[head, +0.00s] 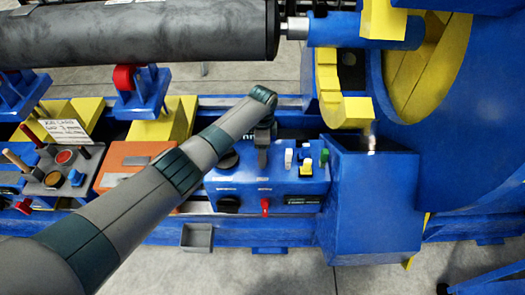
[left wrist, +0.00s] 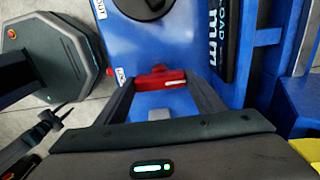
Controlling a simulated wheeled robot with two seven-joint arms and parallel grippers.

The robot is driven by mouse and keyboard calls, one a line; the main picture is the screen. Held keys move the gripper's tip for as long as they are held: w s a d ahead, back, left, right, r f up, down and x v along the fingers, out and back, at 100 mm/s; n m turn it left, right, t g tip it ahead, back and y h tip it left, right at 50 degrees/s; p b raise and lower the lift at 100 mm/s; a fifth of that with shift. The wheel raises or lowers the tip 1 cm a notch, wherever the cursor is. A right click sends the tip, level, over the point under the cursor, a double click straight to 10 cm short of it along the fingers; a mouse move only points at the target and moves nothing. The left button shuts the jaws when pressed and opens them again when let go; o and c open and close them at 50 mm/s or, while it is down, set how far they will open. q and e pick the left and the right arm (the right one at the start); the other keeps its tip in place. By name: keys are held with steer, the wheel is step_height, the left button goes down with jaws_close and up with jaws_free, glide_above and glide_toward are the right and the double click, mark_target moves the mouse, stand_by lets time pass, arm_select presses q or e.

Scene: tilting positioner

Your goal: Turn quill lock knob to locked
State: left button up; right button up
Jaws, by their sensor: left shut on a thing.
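The quill lock knob is a small red bar-shaped knob (left wrist: 160,78) on the blue control panel (head: 235,178). In the left wrist view it lies between the two dark fingers of my left gripper (left wrist: 162,84), which is shut on it. Its bar runs from one finger to the other. In the head view my left gripper (head: 262,158) reaches down to the panel and hides this knob. A small white label, too blurred to read fully, sits beside the knob in the left wrist view.
A separate red knob (head: 265,206) sits lower on the panel. Black dials (head: 228,160) are to the left and coloured switches (head: 306,160) to the right. A dark cylinder (head: 140,30) lies above, and a tool tray (head: 65,172) stands at left.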

arm_select(q)
steer(key=o, duration=1.1)
steer(key=shift+c, duration=0.2)
steer(key=shift+r, duration=0.15)
step_height(320, 180, up, 17)
steer(key=b, duration=0.2)
